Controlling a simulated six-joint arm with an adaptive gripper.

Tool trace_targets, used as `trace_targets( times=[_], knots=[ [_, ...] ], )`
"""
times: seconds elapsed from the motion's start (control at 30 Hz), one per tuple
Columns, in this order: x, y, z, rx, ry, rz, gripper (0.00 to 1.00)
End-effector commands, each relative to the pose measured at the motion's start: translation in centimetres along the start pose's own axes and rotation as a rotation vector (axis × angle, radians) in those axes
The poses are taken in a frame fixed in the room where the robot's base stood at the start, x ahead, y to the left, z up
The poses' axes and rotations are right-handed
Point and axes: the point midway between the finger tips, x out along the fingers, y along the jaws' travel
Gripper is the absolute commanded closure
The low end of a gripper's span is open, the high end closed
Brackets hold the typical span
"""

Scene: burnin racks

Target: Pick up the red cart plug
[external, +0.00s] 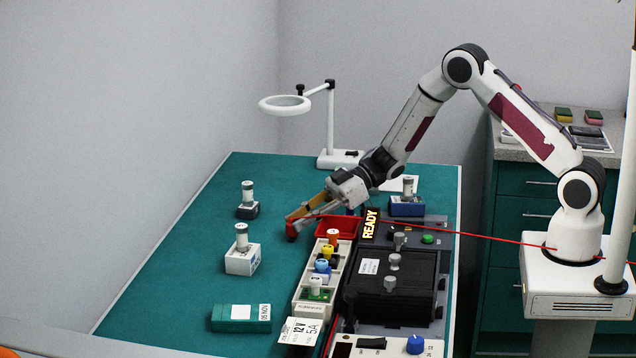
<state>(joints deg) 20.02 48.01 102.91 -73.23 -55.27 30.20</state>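My gripper (291,224) reaches down and to the left over the green bench, left of a red tray (338,226). One finger looks orange-yellow and the other grey. A small red and dark piece (291,231) shows at the fingertips; I cannot tell whether it is the red cart plug or part of the finger. Whether the fingers are apart or closed on it is too small to tell. A red cable (480,236) runs from the right edge, past my base, towards the READY sign (370,224); its left end is not clear.
A pale rack (304,306) with several coloured plugs or sockets stands beside a black unit (400,268). Knobbed blocks (242,260) and (247,211) and a green box (240,318) are on the left. A ring lamp (285,104) stands behind.

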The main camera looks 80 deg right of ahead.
Motion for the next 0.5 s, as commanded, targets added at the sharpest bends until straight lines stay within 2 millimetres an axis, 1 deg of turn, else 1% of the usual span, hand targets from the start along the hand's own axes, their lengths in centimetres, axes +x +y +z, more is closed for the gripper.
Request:
trace_targets(
  times=[0.33, 0.5],
  knots=[
    [-0.03, -0.01, -0.09, 0.0, 0.0, 0.0, 1.0],
    [-0.26, 0.0, -0.68, -0.001, 0.001, 0.0, 1.0]
  ],
)
